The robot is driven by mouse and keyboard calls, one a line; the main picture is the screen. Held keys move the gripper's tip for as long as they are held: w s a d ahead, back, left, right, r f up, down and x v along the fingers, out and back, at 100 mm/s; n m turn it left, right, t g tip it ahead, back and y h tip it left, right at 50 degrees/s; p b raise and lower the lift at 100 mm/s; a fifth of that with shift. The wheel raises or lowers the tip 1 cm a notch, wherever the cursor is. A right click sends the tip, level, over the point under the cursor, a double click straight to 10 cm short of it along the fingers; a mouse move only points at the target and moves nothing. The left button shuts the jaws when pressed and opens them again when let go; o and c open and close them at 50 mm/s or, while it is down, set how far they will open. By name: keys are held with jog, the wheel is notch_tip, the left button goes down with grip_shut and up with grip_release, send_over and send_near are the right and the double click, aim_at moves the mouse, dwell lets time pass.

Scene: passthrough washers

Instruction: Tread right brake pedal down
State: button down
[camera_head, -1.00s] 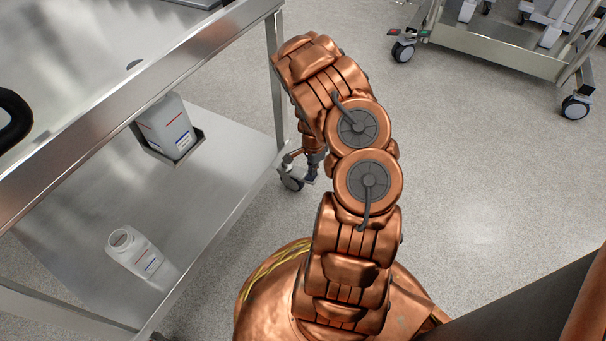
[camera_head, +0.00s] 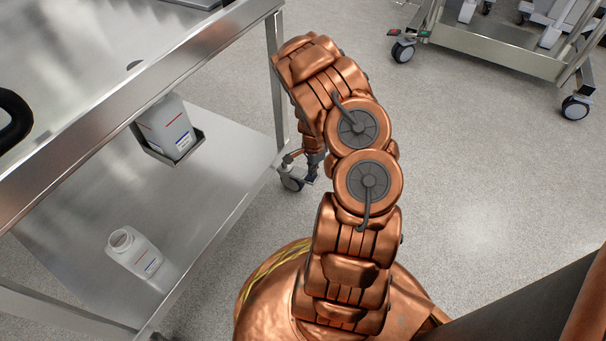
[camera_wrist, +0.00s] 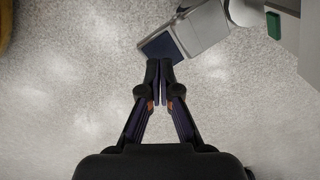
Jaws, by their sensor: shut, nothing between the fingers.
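In the wrist view my gripper (camera_wrist: 160,66) is shut and empty. Its fingertips overlap the lower edge of a dark blue plate (camera_wrist: 162,46) joined to a grey bracket (camera_wrist: 203,25). This looks like the caster's pedal area, but I cannot tell whether the tips touch it. A small green piece (camera_wrist: 273,25) shows at the upper right.
A white bottle (camera_head: 140,258) and another bottle in a holder (camera_head: 166,126) are on the cart's lower shelf side. A second cart (camera_head: 500,45) on casters stands at the back right. The grey floor (camera_head: 475,190) between is clear.

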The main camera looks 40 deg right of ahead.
aim_at(312, 178)
jog(key=shift+f+b, duration=0.75)
jog(key=shift+f, duration=1.2)
jog(key=shift+r, duration=0.15)
jog(key=shift+r+p, duration=1.75)
jog(key=shift+r, duration=2.2)
jog(key=shift+s, duration=0.1)
